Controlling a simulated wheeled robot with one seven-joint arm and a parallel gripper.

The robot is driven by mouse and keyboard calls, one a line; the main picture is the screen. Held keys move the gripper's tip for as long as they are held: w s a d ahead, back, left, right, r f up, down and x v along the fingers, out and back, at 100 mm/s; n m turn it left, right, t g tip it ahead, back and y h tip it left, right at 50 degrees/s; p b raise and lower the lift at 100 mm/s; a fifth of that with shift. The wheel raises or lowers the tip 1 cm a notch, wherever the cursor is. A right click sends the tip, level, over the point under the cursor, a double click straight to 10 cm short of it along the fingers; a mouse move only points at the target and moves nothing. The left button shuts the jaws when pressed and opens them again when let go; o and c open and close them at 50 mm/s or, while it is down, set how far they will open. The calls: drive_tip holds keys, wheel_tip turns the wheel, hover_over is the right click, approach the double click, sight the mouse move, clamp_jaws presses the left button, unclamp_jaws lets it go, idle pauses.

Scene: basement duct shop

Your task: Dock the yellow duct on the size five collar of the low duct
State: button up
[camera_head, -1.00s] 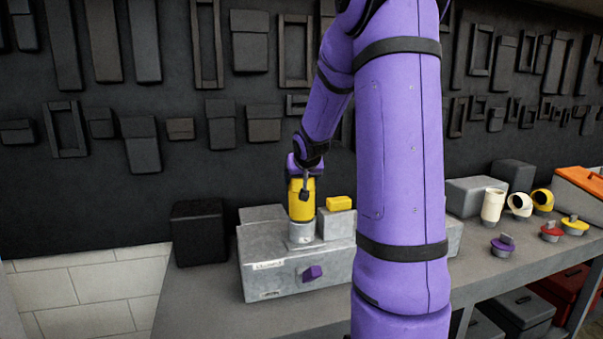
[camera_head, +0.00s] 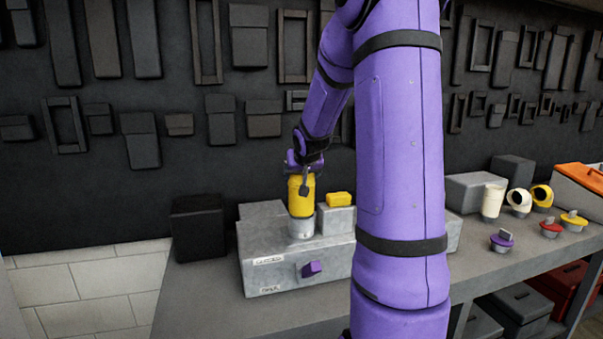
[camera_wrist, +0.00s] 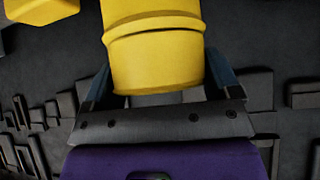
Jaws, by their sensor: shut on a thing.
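The yellow duct (camera_head: 301,195) stands upright on a grey round collar (camera_head: 301,228) on top of the grey low duct (camera_head: 270,262). Its lower end meets the collar; how far it is seated I cannot tell. My gripper (camera_head: 304,176) comes from above and behind and is shut on the yellow duct. In the wrist view the yellow duct (camera_wrist: 155,50) lies between my two fingers; the collar is out of that view. Small labels on the low duct's front are too small to read.
A yellow block (camera_head: 339,199) sits on a grey box beside the duct. A purple knob (camera_head: 311,269) juts from the low duct's front. A black box (camera_head: 198,230) stands at left. Cream and yellow pipe pieces (camera_head: 492,200) and coloured plugs (camera_head: 502,240) stand at right on the bench.

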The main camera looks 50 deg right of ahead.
drive_tip(key=shift+f, duration=0.55)
idle(0.5)
drive_tip(key=o, duration=1)
drive_tip(key=shift+s+a+r, duration=0.15)
drive_tip(key=shift+s+r, duration=0.2)
drive_tip(key=shift+r, duration=0.05)
drive_tip(key=shift+v, duration=4.95)
drive_tip(key=shift+w+a, duration=0.1)
drive_tip(key=shift+a, duration=0.05)
